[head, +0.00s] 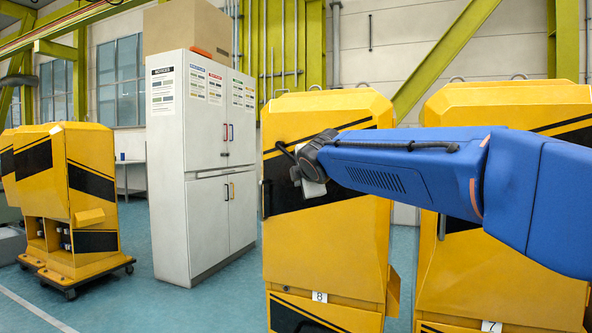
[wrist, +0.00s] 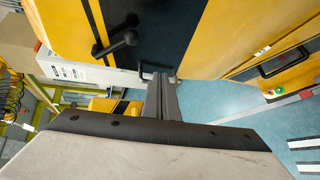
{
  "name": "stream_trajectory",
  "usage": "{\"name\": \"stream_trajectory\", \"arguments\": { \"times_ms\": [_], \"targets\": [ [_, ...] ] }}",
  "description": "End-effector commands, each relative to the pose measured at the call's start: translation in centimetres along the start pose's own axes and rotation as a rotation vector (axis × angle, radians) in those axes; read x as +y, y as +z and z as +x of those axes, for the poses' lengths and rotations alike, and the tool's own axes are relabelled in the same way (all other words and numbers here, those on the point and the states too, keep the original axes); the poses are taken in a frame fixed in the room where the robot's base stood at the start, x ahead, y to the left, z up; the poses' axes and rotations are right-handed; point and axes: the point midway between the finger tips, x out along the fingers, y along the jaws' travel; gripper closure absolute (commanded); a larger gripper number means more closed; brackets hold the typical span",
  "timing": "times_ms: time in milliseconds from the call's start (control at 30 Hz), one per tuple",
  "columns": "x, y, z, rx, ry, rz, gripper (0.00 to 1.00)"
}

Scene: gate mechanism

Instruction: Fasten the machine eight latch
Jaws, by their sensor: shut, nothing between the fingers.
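Machine eight is a yellow cabinet (head: 330,250) with black stripes and a small "8" label (head: 319,296) low on its front. A black lever with a rounded knob (wrist: 118,45), which looks like the latch, sits on its striped panel in the wrist view. In the head view a dark lever (head: 285,151) shows beside my wrist, at the panel's upper left. My gripper (wrist: 162,80) is shut and empty, its fingers side by side below and right of the lever in the picture, apart from it. In the head view my wrist hides part of the panel.
Machine seven (head: 500,270) stands close on the right. A tall white cabinet (head: 213,180) with a box (head: 187,27) on top stands to the left. More yellow machines (head: 85,190) stand on wheeled bases farther left. The blue floor (head: 200,305) is clear in front of the white cabinet.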

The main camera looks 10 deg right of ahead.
Motion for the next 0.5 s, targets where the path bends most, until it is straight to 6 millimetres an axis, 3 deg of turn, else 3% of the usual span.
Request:
{"name": "stream_trajectory", "arguments": {
  "times_ms": [100,200,500],
  "targets": [
    [3.1,-1.3,1.6,0.013,0.056,-0.111,1.0],
    [4.4,-1.8,2.1,0.016,0.082,-0.159,1.0],
    [4.8,-2.0,5.0,0.017,0.087,-0.174,1.0]
  ]
}}
